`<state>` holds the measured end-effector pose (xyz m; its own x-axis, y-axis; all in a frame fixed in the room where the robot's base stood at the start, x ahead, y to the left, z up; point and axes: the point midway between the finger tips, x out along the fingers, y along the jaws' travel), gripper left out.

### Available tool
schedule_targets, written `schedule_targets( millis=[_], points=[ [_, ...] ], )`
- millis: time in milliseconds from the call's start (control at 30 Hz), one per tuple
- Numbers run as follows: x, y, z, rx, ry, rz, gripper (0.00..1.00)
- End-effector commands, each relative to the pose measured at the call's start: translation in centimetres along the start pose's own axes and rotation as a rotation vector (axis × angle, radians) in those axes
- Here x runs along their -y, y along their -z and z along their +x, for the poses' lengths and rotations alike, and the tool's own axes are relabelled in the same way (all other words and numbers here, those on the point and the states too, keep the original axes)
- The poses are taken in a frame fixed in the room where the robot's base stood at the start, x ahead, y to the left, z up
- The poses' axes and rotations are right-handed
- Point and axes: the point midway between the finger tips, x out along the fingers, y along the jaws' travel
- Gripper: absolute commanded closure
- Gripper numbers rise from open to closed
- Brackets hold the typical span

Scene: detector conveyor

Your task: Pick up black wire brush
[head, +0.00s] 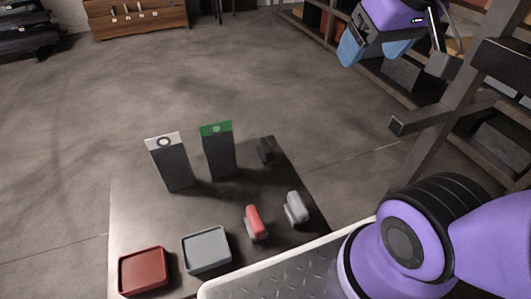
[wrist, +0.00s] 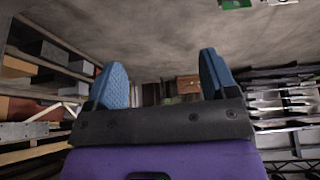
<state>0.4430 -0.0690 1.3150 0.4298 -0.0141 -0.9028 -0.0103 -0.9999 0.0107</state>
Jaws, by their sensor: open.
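A small black object, probably the black wire brush (head: 265,151), stands on the low dark table (head: 135,215) near its far right corner. It is right of the box with the green top. My gripper (head: 366,50) is raised at the upper right of the head view, well away from the table. In the wrist view my gripper (wrist: 165,88) shows two blue fingers wide apart with nothing between them. The black brush is not visible in the wrist view.
On the table are a white-topped box (head: 173,165), a green-topped box (head: 218,153), a red tray (head: 143,271), a grey tray (head: 207,249), a red-handled brush (head: 254,221) and a grey one (head: 296,207). Shelving (head: 400,125) stands at the right. The floor beyond the table is clear.

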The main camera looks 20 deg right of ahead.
Motion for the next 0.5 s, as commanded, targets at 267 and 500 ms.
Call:
schedule_targets(
  millis=[267,500],
  points=[
    [0.3,4.8,4.7,0.087,-0.064,0.001,0.21],
    [0.7,8.5,10.0,0.154,-0.100,-0.006,0.21]
  ],
)
